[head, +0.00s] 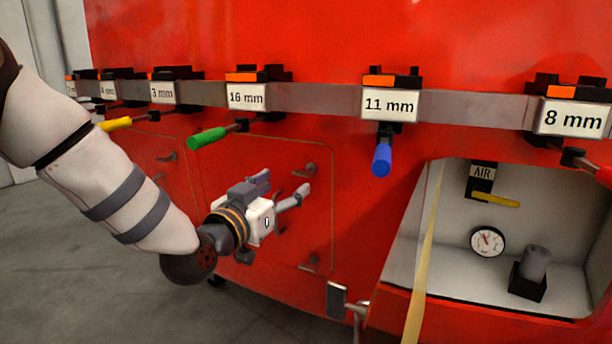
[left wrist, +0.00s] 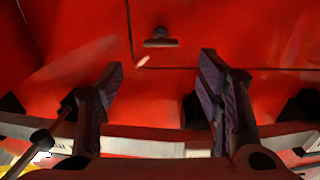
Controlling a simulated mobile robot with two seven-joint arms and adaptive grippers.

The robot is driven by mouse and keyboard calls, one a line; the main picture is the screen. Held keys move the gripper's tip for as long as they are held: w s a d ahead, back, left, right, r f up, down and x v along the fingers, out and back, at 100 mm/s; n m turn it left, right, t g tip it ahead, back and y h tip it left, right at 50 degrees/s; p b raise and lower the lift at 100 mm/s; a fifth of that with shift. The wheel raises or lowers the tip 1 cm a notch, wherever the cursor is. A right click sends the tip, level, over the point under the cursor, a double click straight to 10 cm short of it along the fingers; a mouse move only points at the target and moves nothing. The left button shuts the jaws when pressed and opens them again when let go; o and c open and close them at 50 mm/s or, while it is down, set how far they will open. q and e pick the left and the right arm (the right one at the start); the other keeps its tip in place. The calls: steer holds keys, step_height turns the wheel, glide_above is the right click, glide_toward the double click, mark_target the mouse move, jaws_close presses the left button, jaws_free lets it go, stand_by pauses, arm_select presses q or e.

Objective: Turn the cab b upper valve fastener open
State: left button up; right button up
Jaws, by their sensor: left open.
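A red panel (head: 225,165) with a thin outlined door is in front of me. A small grey T-shaped fastener (head: 304,170) is near the door's upper right corner, just beyond my left gripper (head: 284,187). A similar lower fastener (head: 311,264) is near the door's lower right corner. In the left wrist view, a T-shaped fastener (left wrist: 160,41) lies across the picture ahead of the gap of my left gripper (left wrist: 158,80). It appears to be the upper one. The two fingers are spread apart with nothing between them.
Above the door runs a grey rail (head: 330,97) with labelled tools, including a green-handled one (head: 208,138) and a blue-handled one (head: 381,160). At right, an open recess holds a gauge (head: 487,241) and a yellow AIR lever (head: 495,200). Clear floor (head: 60,270) lies at left.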

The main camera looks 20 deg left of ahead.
mark_target(301, 174)
arm_select(q)
steer(key=w, duration=0.5)
steer(key=w+d+b, duration=0.1)
steer(key=w, duration=0.2)
steer(key=shift+d+f, duration=0.1)
steer(key=shift+f, duration=0.05)
steer(key=c, duration=1.2)
